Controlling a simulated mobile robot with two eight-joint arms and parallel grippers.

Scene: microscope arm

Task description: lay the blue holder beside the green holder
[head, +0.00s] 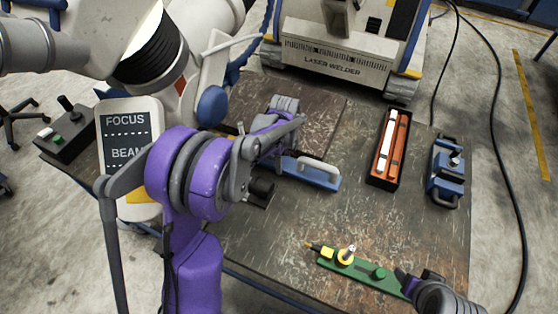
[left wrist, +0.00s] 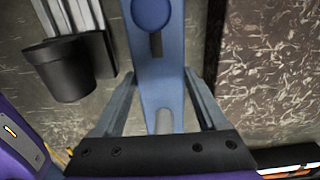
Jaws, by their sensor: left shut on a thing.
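The blue holder (head: 318,178) is a flat blue bar with a pale rounded handle on it, over the middle of the workbench. My left gripper (head: 280,158) is shut on it; the arm hides the holder's left part. In the left wrist view the blue holder (left wrist: 160,85) runs between the two fingers of the left gripper (left wrist: 163,100). Whether it touches the bench is unclear. The green holder (head: 367,271) lies near the front edge, carrying a yellow-and-black tool and a green knob. My right gripper (head: 408,282) is at its right end; its fingers do not show clearly.
A black tray (head: 376,171) with orange and white bars and a blue clamp-like block (head: 448,168) are at the right. The laser welder (head: 335,65) stands behind. A black cup-like part (head: 262,188) is near my left gripper. Bare bench lies between the two holders.

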